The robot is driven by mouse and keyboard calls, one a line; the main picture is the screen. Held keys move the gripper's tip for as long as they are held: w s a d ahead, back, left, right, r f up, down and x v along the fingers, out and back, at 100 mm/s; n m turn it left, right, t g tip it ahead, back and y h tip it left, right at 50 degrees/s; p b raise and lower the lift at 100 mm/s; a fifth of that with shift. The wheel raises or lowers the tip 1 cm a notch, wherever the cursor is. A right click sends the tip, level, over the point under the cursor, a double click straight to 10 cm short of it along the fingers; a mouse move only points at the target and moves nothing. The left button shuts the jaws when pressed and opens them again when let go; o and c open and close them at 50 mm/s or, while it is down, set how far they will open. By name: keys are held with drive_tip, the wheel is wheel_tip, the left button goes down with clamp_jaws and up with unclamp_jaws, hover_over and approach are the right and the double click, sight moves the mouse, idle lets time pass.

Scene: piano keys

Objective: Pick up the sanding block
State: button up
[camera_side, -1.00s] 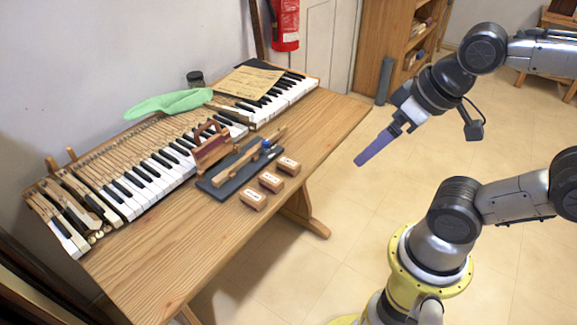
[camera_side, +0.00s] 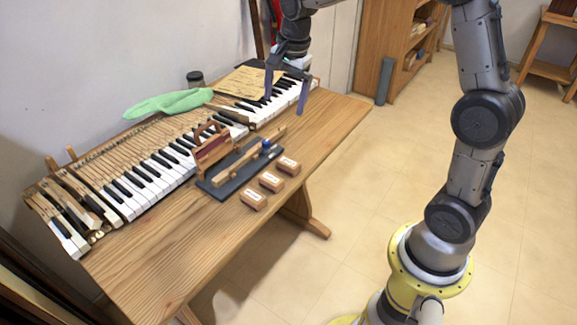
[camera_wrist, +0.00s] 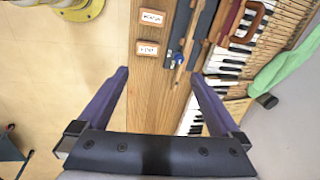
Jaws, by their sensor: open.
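A reddish-brown wooden block with an arched handle (camera_side: 213,154) stands by the dark tray's back edge, beside the piano keys; I take it for the sanding block. It also shows at the top of the wrist view (camera_wrist: 252,22). Several small labelled wooden blocks (camera_side: 271,181) sit in a row in front of the tray; two show in the wrist view (camera_wrist: 147,48), their labels too small to read. My gripper (camera_side: 286,98) is open and empty, above the keyboard's far right end, well right of the handled block. Its two purple fingers (camera_wrist: 158,76) are spread apart.
The dark tray (camera_side: 218,187) carries a wooden stick with a blue part (camera_side: 266,145). A green cloth (camera_side: 168,104), a dark jar (camera_side: 195,79) and a paper sheet (camera_side: 247,80) lie behind. The table's front left (camera_side: 165,255) is bare.

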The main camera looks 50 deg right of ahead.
drive_tip(key=w+d+f+g, duration=0.2)
drive_tip(key=d+f, duration=0.1)
drive_tip(key=f, duration=0.6)
drive_tip(key=m, duration=0.1)
hover_over(288, 161)
drive_tip(key=f, duration=0.8)
drive_tip(key=shift+s+a+f, duration=0.1)
drive_tip(key=shift+s+f, duration=0.2)
drive_tip(key=shift+f, duration=0.05)
drive_tip(key=shift+w+f, duration=0.2)
drive_tip(key=shift+f, duration=3.05)
drive_tip(key=shift+c, duration=0.3)
drive_tip(key=c, duration=1.1)
drive_tip(key=shift+r, duration=0.1)
